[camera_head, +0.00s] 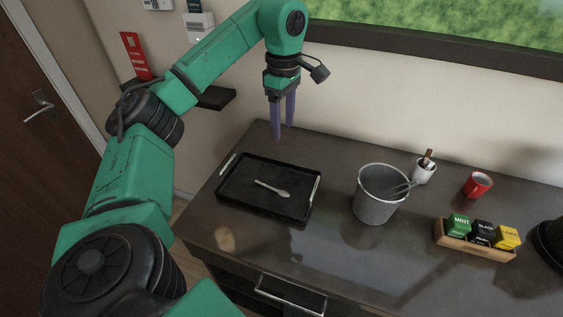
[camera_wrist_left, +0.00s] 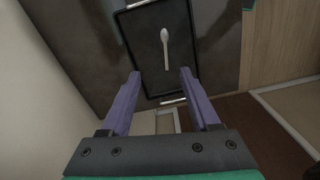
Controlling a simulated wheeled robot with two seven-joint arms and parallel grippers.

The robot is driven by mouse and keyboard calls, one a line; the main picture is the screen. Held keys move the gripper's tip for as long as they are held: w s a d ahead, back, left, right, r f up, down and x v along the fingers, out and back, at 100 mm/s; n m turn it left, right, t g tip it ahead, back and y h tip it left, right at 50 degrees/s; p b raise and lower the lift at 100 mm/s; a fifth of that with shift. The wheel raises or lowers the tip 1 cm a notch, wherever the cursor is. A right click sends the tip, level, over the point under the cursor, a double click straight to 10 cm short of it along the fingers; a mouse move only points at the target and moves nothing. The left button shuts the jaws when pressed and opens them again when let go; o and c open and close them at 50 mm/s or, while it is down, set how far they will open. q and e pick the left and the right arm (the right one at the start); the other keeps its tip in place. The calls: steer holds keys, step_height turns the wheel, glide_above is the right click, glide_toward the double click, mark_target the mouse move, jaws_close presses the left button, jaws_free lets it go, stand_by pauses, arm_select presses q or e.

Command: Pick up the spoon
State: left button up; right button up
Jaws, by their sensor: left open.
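The spoon (camera_head: 272,189) is pale and lies on the black tray (camera_head: 238,202), which rests on the dark vanity top. In the left wrist view the spoon (camera_wrist_left: 165,48) lies on the tray (camera_wrist_left: 128,30) beyond my fingertips. My left gripper (camera_head: 283,131) is open and empty, pointing down above the back edge of the vanity, behind and above the tray. Its purple fingers also show in the left wrist view (camera_wrist_left: 160,76), apart, with nothing between them. My right gripper is not in view.
To the tray's right stand a grey ice bucket (camera_head: 375,207) with tongs, a white cup (camera_head: 424,171), a red mug (camera_head: 478,185) and a wooden box (camera_head: 474,243) of tea packets. A small dark shelf (camera_head: 216,98) is on the wall. The vanity front (camera_head: 350,270) is clear.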

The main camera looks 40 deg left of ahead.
arm_select(q)
step_height(320, 180, down, 5)
steer(key=s+b, duration=0.2)
steer(key=b, duration=0.8)
glide_above(282, 193)
step_height(282, 193, down, 8)
step_height(282, 193, down, 7)
steer(key=shift+f+p, duration=0.2)
steer(key=shift+p, duration=0.75)
steer(key=shift+w+a+f, duration=0.1)
steer(key=shift+f, duration=0.35)
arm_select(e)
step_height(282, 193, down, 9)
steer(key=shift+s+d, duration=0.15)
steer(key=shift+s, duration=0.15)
arm_select(q)
jaws_close()
